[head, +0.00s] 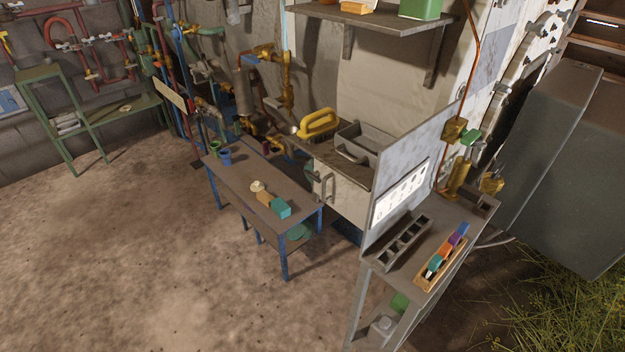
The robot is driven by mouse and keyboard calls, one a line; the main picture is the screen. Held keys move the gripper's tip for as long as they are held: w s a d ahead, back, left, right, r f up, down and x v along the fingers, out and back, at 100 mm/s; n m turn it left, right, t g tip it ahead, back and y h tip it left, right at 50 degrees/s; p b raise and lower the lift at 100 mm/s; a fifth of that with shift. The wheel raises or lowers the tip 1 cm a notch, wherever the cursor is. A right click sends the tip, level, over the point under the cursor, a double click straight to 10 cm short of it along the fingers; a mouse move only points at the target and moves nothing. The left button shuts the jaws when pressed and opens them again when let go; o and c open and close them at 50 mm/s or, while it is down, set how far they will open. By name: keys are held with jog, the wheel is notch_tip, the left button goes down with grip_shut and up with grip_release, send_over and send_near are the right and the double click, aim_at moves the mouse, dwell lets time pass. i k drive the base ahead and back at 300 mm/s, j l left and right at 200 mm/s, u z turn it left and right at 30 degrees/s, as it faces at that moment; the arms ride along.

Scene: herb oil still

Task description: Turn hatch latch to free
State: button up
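No part clearly labelled as the hatch latch can be made out. A white cabinet (345,192) stands in the middle, with a metal handle (326,187) on its front left. At the upper right, a pale upright panel (508,40) has a dark curved edge with small metal fittings (501,89) along it. These fittings look like latches or hinges, but they are too small to tell which, or how they are turned. My gripper is not in view.
A blue-legged table (237,180) holds cups and small blocks. A grey bench (393,283) at right carries a tray of coloured blocks (440,262) beside an upright board (418,175). Large grey boxes (575,165) stand far right. The floor (130,265) at left is clear.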

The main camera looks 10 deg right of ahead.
aim_at(314, 176)
jog(key=i+j+u, duration=0.1)
jog(key=i+u, duration=0.2)
jog(key=i, duration=0.25)
jog(key=i+u, duration=0.25)
jog(key=i, duration=0.3)
jog(key=i+l+u, duration=0.3)
jog(key=i, duration=0.2)
jog(key=i+j, duration=0.05)
